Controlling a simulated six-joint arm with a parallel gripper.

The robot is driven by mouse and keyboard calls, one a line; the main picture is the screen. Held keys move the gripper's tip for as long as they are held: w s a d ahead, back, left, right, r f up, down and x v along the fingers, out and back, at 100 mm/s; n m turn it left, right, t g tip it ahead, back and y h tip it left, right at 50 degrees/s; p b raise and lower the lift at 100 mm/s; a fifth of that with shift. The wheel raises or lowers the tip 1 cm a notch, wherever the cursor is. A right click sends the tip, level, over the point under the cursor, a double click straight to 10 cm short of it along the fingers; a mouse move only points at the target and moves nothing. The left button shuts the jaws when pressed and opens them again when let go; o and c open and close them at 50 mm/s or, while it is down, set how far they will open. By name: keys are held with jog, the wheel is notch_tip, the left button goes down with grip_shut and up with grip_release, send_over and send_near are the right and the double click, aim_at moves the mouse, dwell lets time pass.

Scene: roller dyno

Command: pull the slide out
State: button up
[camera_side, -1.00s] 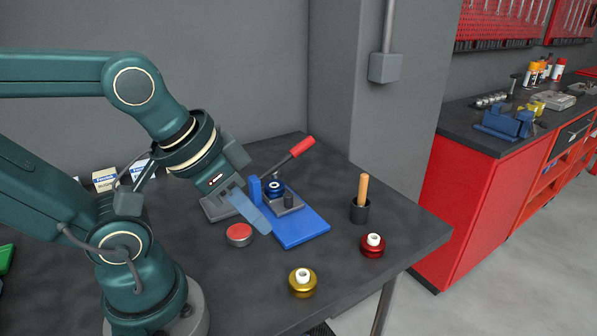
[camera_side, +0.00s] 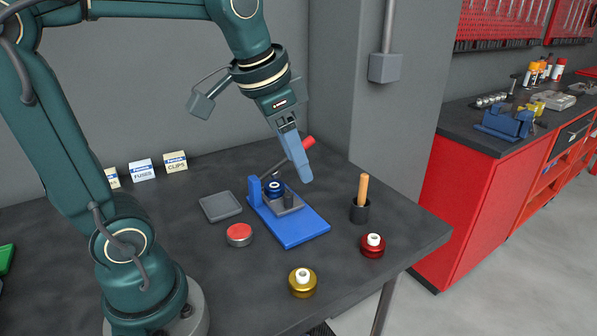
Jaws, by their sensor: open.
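A blue base plate (camera_side: 300,231) lies on the dark table and carries a grey slide block (camera_side: 290,207) with a blue round part (camera_side: 274,188) on it. A blue upright (camera_side: 254,190) stands at the plate's left end. A lever with a red handle (camera_side: 308,142) rises behind. My gripper (camera_side: 305,178) points down above the fixture, its blue fingers in front of the lever. It is open and holds nothing. The fingers overlap in this view, so the gap between them is hidden, and I cannot tell whether they touch the lever.
A grey square tray (camera_side: 220,207) and a red-topped tin (camera_side: 239,234) lie left of the plate. A gold knob (camera_side: 302,282), a red knob (camera_side: 372,245) and a black cup with a wooden handle (camera_side: 360,209) stand at front and right. Label cards (camera_side: 143,170) stand behind.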

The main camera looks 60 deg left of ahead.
jog(key=w+a+f+g, duration=0.3)
jog(key=w+a+f, duration=0.2)
jog(key=w+a, duration=0.25)
jog(key=n+g, duration=0.1)
jog(key=n, duration=0.1)
send_over(288, 194)
jog(key=shift+h, duration=0.3)
notch_tip(288, 194, down, 7)
jog(key=shift+d, duration=0.1)
jog(key=shift+f, duration=2.45)
grip_shut()
